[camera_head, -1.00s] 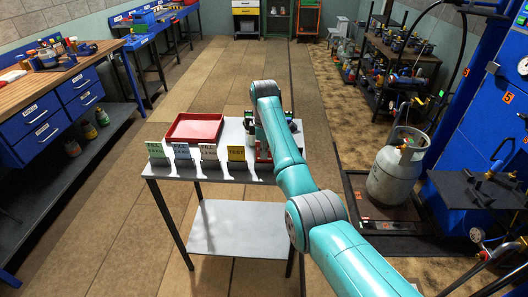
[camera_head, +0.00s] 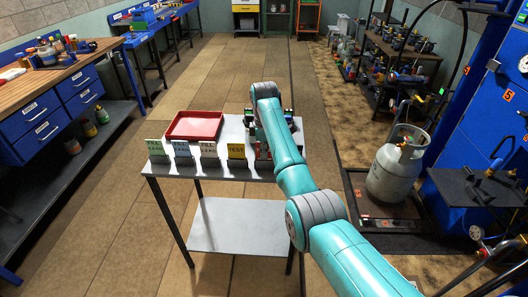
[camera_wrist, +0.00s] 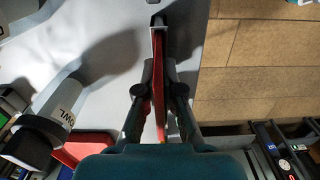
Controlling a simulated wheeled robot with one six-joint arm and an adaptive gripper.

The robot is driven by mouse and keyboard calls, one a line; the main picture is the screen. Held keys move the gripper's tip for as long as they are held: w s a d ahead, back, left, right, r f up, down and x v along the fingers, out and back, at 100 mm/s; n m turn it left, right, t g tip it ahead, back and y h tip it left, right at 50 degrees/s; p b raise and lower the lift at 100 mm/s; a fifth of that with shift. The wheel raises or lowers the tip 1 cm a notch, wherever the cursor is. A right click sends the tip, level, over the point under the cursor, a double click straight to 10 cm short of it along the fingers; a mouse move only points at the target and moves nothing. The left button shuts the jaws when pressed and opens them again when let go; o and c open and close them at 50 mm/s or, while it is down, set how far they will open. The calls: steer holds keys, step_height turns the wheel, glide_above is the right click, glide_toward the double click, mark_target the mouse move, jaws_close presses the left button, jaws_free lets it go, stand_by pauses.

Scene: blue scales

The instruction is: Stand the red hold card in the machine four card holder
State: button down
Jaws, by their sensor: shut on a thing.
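In the wrist view the red card (camera_wrist: 158,48) is seen edge-on as a thin red strip. My gripper (camera_wrist: 158,82) is shut on it, with one finger on each side. The far end of the card meets a small dark holder with a pale edge (camera_wrist: 158,20) near the table edge. I cannot tell whether the card is seated in its slot or just above it. In the head view my arm hides most of the gripper and card.
A red tray (camera_head: 195,126) lies on the grey table behind the cards. Dark objects stand beside my arm at the table's right. In the wrist view a dark-collared pale item (camera_wrist: 50,110) and a red object (camera_wrist: 82,150) lie left. A gas cylinder (camera_head: 396,168) stands further right.

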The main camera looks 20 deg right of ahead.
steer(key=shift+f, duration=0.2)
steer(key=c, duration=1.2)
jaws_free()
steer(key=shift+c, duration=0.2)
steer(key=shift+r, duration=0.1)
step_height(320, 180, up, 7)
steer(key=shift+r, duration=0.15)
